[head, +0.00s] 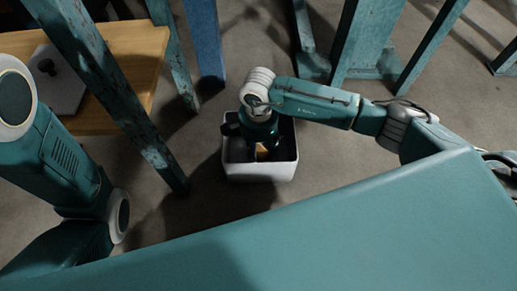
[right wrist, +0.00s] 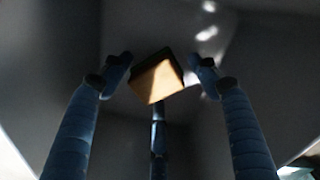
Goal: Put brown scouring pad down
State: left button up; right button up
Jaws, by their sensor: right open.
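The brown scouring pad (right wrist: 158,82) is a small tan-brown block inside the white bin (head: 259,172). In the right wrist view it lies beyond and between my spread fingertips, with a gap on each side. It also shows in the head view as a small tan patch (head: 262,152) inside the bin. My right gripper (right wrist: 160,72) is open and points down into the bin; in the head view my wrist covers much of the bin's inside. Whether the far finger touches the pad I cannot tell. My left gripper is not in view; only left arm links show.
A wooden table (head: 118,66) with a pale grey hexagonal item (head: 58,82) stands at the upper left. Worn teal posts (head: 110,85) and a blue post (head: 205,40) rise near the bin. Grey floor (head: 330,150) is open to the bin's right.

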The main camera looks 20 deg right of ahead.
aim_at(259, 149)
notch_tip(259, 149, up, 11)
jog(key=p, duration=0.7)
